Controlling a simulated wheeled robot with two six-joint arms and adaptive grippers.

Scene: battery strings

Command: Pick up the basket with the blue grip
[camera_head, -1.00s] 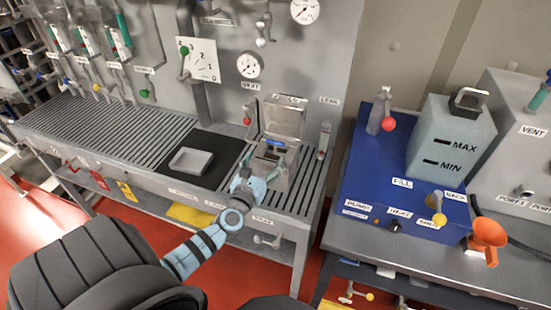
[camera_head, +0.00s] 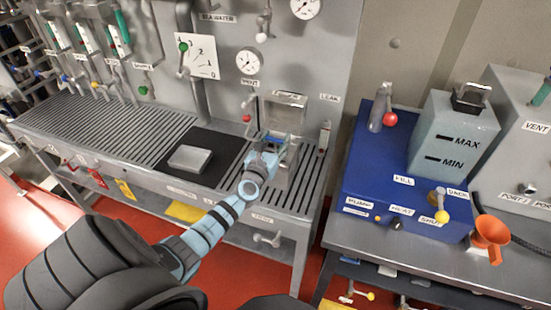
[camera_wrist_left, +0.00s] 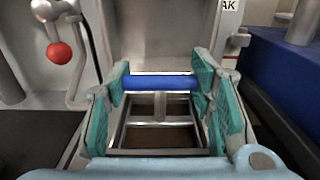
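The basket (camera_wrist_left: 160,122) sits inside an open metal box in the left wrist view. It has a wire-like metal frame, and a blue grip (camera_wrist_left: 158,82) runs across its top. In the head view, part of the blue grip (camera_head: 279,137) shows just beyond my gripper. My left gripper (camera_head: 272,152) is at the box's mouth. In the wrist view, the teal-padded fingers of the left gripper (camera_wrist_left: 160,100) stand wide apart near the two ends of the grip. I cannot tell whether they touch it. My right gripper is not in view.
The metal box (camera_head: 302,152) has its lid (camera_head: 286,113) raised behind the basket. A red-knobbed lever (camera_wrist_left: 60,52) stands at its left. A pale square piece (camera_head: 190,159) lies on a black mat. A blue unit (camera_head: 365,170) stands to the right, beyond a gap.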

